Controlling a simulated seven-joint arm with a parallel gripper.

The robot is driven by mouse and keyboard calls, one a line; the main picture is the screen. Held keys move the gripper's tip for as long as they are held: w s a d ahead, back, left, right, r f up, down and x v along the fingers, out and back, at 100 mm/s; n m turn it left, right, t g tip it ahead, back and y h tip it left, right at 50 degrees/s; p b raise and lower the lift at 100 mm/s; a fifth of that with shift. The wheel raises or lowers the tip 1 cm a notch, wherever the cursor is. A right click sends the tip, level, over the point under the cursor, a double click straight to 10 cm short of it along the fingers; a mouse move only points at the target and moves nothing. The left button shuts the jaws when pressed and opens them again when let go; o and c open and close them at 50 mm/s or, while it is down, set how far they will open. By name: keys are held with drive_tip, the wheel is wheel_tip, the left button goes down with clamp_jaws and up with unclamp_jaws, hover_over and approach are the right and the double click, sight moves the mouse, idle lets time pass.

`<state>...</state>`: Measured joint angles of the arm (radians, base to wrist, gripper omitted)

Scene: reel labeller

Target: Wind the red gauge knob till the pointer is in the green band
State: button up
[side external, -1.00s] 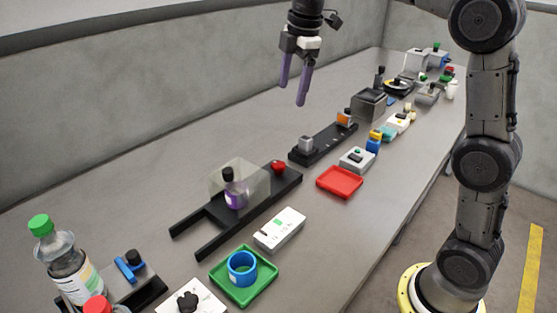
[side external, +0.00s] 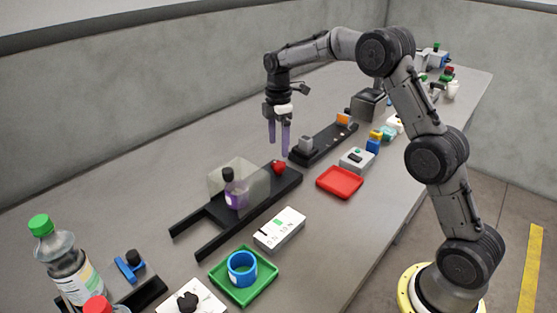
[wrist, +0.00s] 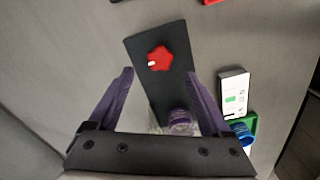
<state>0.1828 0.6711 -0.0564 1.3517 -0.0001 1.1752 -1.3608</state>
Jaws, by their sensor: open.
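The red knob (side external: 279,168) sits at the far end of a black base plate (side external: 262,204) in the side external view. In the wrist view the lobed red knob (wrist: 159,58) shows a small white mark at its left. My gripper (side external: 278,154) is above the knob, fingers pointing down, open and empty. In the wrist view the knob lies just beyond the space between the fingertips (wrist: 160,74). A white box (side external: 279,230) beside the plate has dark markings; its face shows a green patch in the wrist view (wrist: 233,97). I cannot make out a pointer.
A red tray (side external: 340,182) is to the right. A black rail (side external: 325,146) lies behind. The table left of the plate is clear.

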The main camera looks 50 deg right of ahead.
sight(278, 164)
wheel_tip(278, 164, down, 6)
drive_tip(key=shift+f, duration=0.25)
clamp_jaws()
idle(0.5)
